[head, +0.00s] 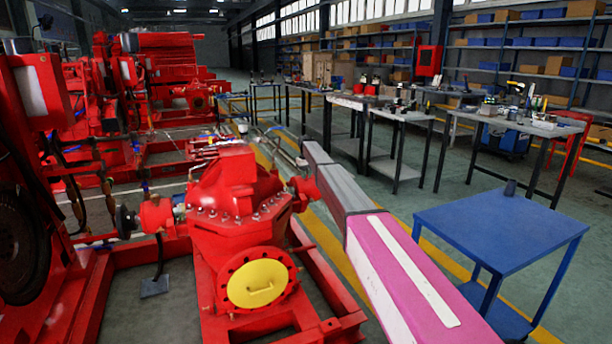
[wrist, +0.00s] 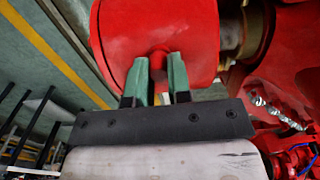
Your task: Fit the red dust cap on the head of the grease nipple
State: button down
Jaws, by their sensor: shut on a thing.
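In the wrist view my gripper (wrist: 158,75) has its two green fingers closed on a small red piece, the dust cap (wrist: 158,61). The cap sits between the fingertips, against or just in front of a large red rounded housing (wrist: 125,30). Red on red, I cannot tell whether the cap touches the housing. The grease nipple cannot be made out in either view. In the head view my arm reaches away toward the right end of the red pump (head: 235,200); the fingers and cap are not distinguishable there.
A yellow round cover (head: 257,284) is on the pump's front flange. Workbenches (head: 400,115) line the aisle behind. A metal shaft section (wrist: 245,40) lies right of the housing in the wrist view.

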jog(key=c, duration=1)
grip_release()
jog(key=shift+r, duration=0.1)
notch_tip(320, 180, up, 11)
jog(key=shift+f, duration=0.2)
jog(key=s+d+f+m, duration=0.1)
jog(key=s+d+f, duration=0.5)
jog(key=s, duration=0.5)
jog(key=s+d+f+m, duration=0.1)
jog(key=s+d+f, duration=0.55)
jog(key=s, duration=0.45)
jog(key=s+d+f+m, duration=0.1)
jog(key=s+d+f, duration=0.5)
jog(key=s, duration=0.5)
jog(key=s+d+f, duration=0.2)
jog(key=s+d, duration=0.1)
jog(key=s, duration=0.7)
jog(key=s+d+f+m, duration=0.1)
jog(key=s+d+f, duration=0.1)
jog(key=s, duration=0.8)
jog(key=s+d+f+m, duration=0.1)
jog(key=s+d, duration=0.4)
jog(key=s, duration=0.6)
jog(key=shift+f, duration=0.55)
